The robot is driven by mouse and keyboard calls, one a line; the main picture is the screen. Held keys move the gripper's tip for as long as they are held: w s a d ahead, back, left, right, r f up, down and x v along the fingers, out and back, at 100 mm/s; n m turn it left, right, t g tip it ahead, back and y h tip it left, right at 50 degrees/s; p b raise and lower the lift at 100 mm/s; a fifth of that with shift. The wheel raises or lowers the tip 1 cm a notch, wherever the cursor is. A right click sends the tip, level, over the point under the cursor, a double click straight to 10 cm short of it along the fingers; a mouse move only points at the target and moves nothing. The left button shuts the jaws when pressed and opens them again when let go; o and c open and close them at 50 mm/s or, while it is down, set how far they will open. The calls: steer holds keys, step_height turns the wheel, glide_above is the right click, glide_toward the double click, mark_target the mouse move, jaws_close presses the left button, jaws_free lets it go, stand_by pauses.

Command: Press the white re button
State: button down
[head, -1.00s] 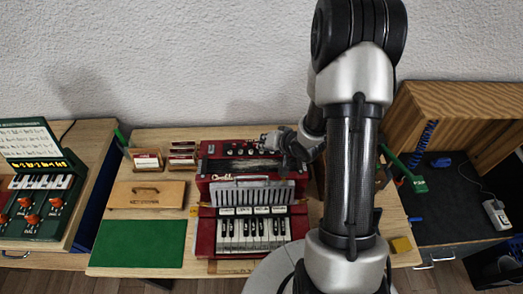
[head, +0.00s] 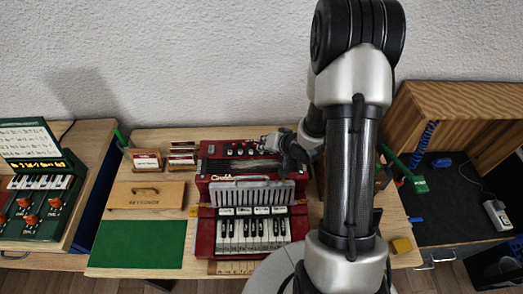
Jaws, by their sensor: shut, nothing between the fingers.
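A red accordion (head: 206,227) lies on the wooden table, with a row of black and white keys (head: 253,235) along its front and small knobs or buttons (head: 240,149) on its red top panel. Small labels sit above the keys, too small to read. I cannot tell which white key or button is re. My gripper (head: 266,142) is over the right part of the accordion's rear top panel, pointing left. It is shut and holds nothing. It is behind the keys, and I cannot tell whether it touches the panel. My arm hides the area right of the accordion.
A green mat (head: 138,244) and a wooden box lid with a handle (head: 145,195) lie left of the accordion. Card holders (head: 146,161) stand behind them. A green keyboard device (head: 40,225) is at far left. A yellow block (head: 402,246) is at right.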

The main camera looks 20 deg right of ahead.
steer(key=shift+r, duration=0.1)
steer(key=shift+r+p, duration=0.7)
steer(key=shift+p, duration=0.15)
step_height(320, 180, up, 5)
steer(key=p, duration=0.4)
steer(key=shift+p, duration=0.4)
